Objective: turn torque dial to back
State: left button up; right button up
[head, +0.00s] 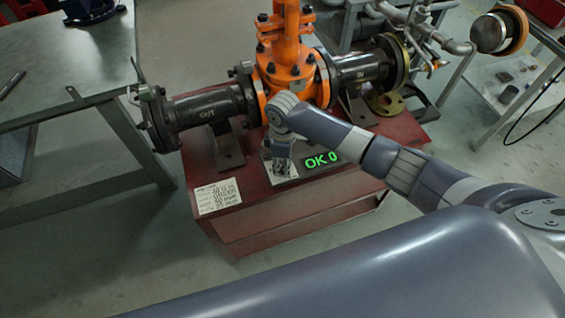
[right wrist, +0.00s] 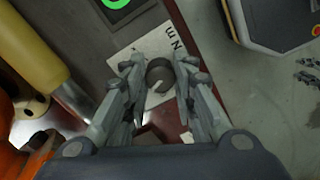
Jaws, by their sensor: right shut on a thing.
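The torque dial (right wrist: 160,74) is a dark round knob in the right wrist view, between my fingertips. A white card or plate with dark letters shows behind it. My right gripper (right wrist: 160,84) is shut on the dial, one finger on each side. In the head view my right gripper (head: 282,165) points down at the front of the red stand, left of a panel with a green "OK 0" readout (head: 322,160). The gripper hides the dial there, and I cannot read the dial's setting. My left gripper is not in view.
The orange gate valve (head: 287,50) with dark flanged pipes (head: 205,112) stands just behind my right gripper. A handwritten card (head: 218,197) lies on the red stand (head: 270,210). A metal table (head: 60,60) is at the left. Floor is free in front.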

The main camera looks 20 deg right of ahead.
jog(key=shift+r+m+p, duration=0.2)
jog(key=shift+m+p, duration=0.5)
jog(key=shift+p, duration=0.4)
jog(key=m+p, duration=0.3)
jog(key=shift+s+p, duration=0.1)
jog(key=shift+p, duration=0.25)
jog(key=m+p, duration=0.3)
jog(key=m, duration=0.1)
jog(key=shift+a, duration=0.1)
jog(key=m+p, duration=0.3)
jog(key=m, duration=0.2)
jog(key=shift+f, duration=0.1)
jog(key=shift+f+m+p, duration=0.1)
jog(key=shift+m+p, duration=0.7)
jog(key=shift+m, duration=1.4)
jog(key=o, duration=1.1)
jog(key=shift+c, duration=0.2)
